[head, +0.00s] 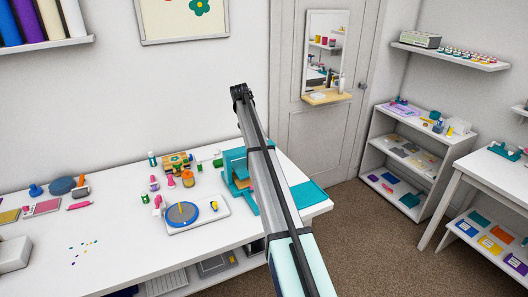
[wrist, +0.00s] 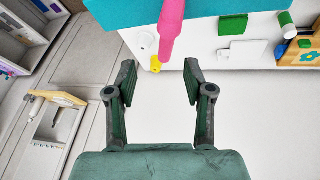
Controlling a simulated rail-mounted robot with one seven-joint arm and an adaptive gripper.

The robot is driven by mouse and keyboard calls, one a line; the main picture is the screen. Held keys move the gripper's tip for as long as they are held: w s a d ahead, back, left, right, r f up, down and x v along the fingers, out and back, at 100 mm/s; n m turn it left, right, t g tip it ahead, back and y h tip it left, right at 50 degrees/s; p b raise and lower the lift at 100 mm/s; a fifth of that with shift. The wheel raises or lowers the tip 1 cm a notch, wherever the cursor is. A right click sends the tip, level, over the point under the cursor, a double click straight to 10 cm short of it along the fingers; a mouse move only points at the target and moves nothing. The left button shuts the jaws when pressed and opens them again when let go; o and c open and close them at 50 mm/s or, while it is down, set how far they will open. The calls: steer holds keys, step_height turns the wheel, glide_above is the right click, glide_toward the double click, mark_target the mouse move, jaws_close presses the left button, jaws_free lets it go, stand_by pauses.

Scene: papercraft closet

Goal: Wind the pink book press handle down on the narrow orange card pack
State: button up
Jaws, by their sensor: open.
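The teal book press (head: 236,160) stands on the white table, partly covered by my arm in the head view. Its teal top also shows at the top edge of the wrist view (wrist: 130,12). The pink handle (wrist: 171,32) reaches from the press toward my gripper (wrist: 159,76), which is open and empty. The handle's near end lies just beyond the fingertips, between their lines and apart from both. A small patch of orange (head: 242,182) inside the press looks like the card pack; most of it is hidden. The handle is hidden in the head view.
A white board with a blue disc (head: 182,213) lies left of the press. Several small bottles and an orange-brown block (head: 176,162) stand behind it. A teal mat (head: 308,194) lies at the right table end. The door shelf (head: 326,97) juts out beyond.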

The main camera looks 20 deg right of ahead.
steer(key=shift+r, duration=0.1)
steer(key=p+v, duration=0.2)
steer(key=v, duration=0.4)
stand_by(0.5)
